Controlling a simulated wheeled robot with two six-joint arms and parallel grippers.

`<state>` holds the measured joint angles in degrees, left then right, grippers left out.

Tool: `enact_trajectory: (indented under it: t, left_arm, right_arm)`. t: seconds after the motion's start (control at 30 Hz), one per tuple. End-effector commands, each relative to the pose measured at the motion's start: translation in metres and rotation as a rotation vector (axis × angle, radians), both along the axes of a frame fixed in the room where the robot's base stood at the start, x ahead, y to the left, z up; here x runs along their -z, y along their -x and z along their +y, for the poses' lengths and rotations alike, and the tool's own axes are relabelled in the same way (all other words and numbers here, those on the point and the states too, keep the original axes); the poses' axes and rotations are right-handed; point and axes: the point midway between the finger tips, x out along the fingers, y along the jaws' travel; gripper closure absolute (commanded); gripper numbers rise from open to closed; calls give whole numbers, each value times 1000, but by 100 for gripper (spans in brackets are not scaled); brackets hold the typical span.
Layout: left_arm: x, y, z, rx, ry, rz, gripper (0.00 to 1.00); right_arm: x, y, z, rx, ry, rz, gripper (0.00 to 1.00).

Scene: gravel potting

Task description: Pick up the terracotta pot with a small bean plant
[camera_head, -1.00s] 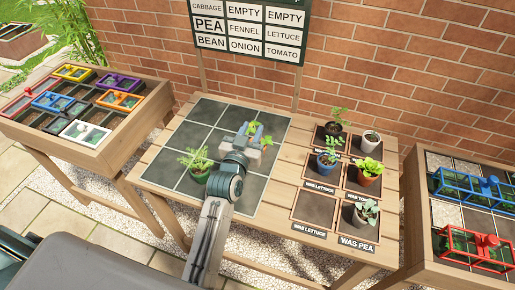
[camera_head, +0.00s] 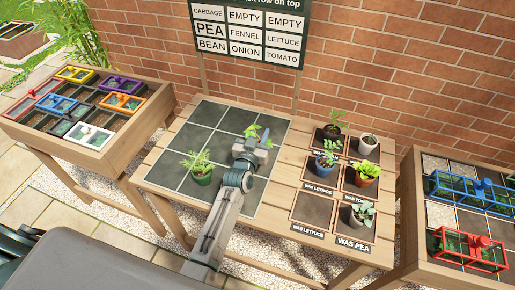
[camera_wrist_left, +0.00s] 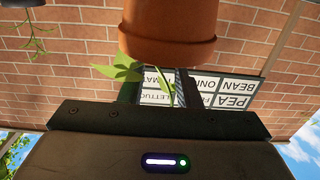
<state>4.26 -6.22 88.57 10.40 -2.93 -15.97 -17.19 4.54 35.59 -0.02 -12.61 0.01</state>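In the head view my left gripper (camera_head: 259,143) is over the dark tiled area at the bean plant (camera_head: 254,131), whose green leaves show around its far side. The gripper hides the plant's pot there. In the left wrist view, which is upside down, the terracotta pot (camera_wrist_left: 168,28) is large and close at the top centre, with its rim toward the gripper body. Bean leaves (camera_wrist_left: 127,69) hang past the rim in that picture. The gap between the fingers is not clear, so I cannot tell whether they touch the pot. My right gripper is not in view.
A green pot with a feathery plant (camera_head: 200,166) stands left of my arm. Several potted plants stand on squares at the table's right, including a blue pot (camera_head: 326,168). A sign (camera_head: 249,30) stands behind. Side tables hold coloured frames. One right square (camera_head: 314,209) is empty.

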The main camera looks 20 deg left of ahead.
Motion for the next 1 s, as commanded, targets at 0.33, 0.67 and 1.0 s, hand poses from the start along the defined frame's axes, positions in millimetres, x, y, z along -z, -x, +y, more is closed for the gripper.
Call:
enact_trajectory:
  t: [0.33,0.67,1.0]
  left_arm:
    - [1,-3,0,0,0,0,82]
    - [0,-3,0,0,0,0,100]
    - [-11,-3,0,0,-2,0,100]
  right_arm:
    - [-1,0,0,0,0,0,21]
    - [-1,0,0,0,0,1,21]
    - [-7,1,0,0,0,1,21]
